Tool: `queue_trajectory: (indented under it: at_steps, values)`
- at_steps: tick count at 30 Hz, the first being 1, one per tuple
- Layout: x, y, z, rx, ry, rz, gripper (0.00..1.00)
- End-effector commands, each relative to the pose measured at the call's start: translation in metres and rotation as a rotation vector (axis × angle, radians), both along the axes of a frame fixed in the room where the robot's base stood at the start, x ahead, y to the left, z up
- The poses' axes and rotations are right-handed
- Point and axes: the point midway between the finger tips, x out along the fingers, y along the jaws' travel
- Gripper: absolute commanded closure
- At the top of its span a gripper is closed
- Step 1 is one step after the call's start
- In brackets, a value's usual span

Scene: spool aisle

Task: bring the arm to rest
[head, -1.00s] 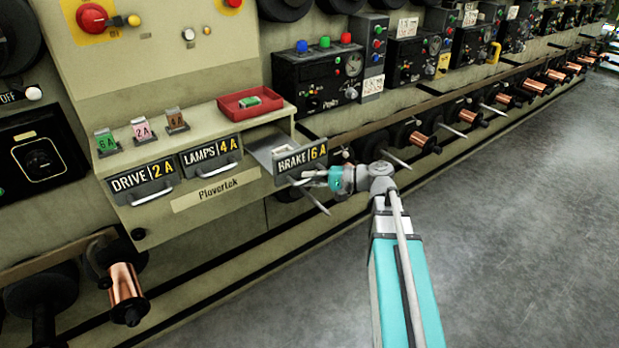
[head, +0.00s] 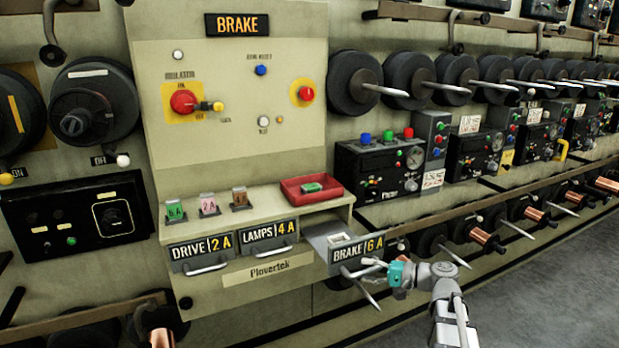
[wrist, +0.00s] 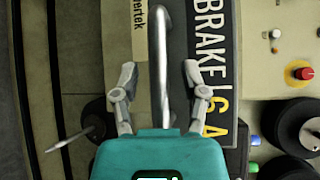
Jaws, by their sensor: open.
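My gripper (head: 374,264) is at the front of the pulled-out BRAKE 6 A drawer (head: 357,249). In the wrist view my gripper (wrist: 160,72) is open, with one finger on each side of the drawer's pale bar handle (wrist: 160,45). The fingers look apart from the bar; whether either touches it I cannot tell. The drawer's label plate (wrist: 208,70) fills the middle of that view. A small pale thing shows just behind the label plate in the head view; it is too small to tell what it is.
The DRIVE 2 A drawer (head: 201,253) and LAMPS 4 A drawer (head: 268,237) are shut. A red tray (head: 307,197) holding a green piece and several coloured fuses stand on the ledge above. Spools with protruding spindles (head: 447,255) line the right side. Grey floor (head: 575,270) lies clear at right.

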Motion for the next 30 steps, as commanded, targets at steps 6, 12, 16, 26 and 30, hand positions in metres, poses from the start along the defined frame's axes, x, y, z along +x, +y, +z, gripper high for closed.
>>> queue_trajectory:
  at_steps: [6, 12, 16, 26, 30]
  values:
    - [0.009, -0.035, 0.003, 0.005, 0.005, -0.089, 0.43]
    - [0.014, -0.061, 0.004, 0.007, 0.008, -0.157, 0.43]
    - [0.016, -0.076, 0.004, 0.006, 0.011, -0.194, 0.43]
    - [0.014, -0.1, -0.01, -0.074, 0.036, -0.259, 0.43]
    - [0.011, -0.091, -0.021, -0.138, 0.051, -0.238, 0.43]
